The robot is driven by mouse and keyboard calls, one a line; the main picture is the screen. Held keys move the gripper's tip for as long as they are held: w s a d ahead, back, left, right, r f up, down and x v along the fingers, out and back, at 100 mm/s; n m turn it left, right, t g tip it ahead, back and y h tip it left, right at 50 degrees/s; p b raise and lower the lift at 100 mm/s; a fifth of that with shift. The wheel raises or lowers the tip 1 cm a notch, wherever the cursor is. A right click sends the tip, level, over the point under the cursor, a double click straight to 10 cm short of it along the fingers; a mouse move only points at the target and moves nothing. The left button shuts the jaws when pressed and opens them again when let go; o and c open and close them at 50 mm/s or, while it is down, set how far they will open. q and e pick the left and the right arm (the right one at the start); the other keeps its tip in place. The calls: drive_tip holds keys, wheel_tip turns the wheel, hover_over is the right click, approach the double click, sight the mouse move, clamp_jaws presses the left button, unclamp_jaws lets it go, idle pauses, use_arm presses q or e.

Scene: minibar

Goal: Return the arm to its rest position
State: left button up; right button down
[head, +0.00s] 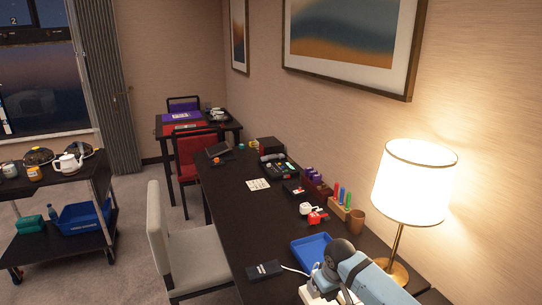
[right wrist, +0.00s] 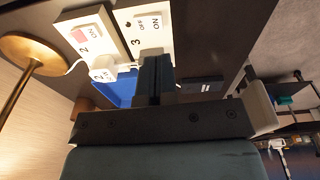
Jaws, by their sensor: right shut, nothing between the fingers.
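My right gripper (head: 326,280) is low at the front right of the dark desk (head: 232,225), below the lamp. In the right wrist view its two dark fingers (right wrist: 154,72) are together with nothing between them. They are close to white switch boxes (right wrist: 150,28) marked with numbers and ON/OFF. I cannot tell whether the fingers touch a box. In the head view my blue-grey right arm partly hides the white boxes (head: 314,294). My left gripper is not in view.
A lit lamp (head: 414,180) stands close to my right arm. A blue tray (head: 311,249), a black box (head: 264,270) with a white cable, and a brown cup (head: 355,222) are nearby. A pale chair (head: 160,240) stands at the desk's left side.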

drive_tip(key=s+a+f+t+y+p, duration=0.2)
drive_tip(key=s+f, duration=0.2)
drive_tip(key=s, duration=0.3)
drive_tip(key=s+a+f+t+y+p, duration=0.15)
drive_tip(key=s+f, duration=0.25)
drive_tip(key=s, duration=0.4)
drive_tip(key=s+d+r+t+p, duration=0.1)
drive_tip(key=s+d+r+t, duration=0.1)
drive_tip(key=s, duration=0.6)
drive_tip(key=s+d+r+m+t+p, duration=0.1)
drive_tip(key=s+d+r+t, duration=0.2)
drive_tip(key=s, duration=0.6)
drive_tip(key=shift+t+p, duration=0.3)
drive_tip(key=shift+t, duration=0.25)
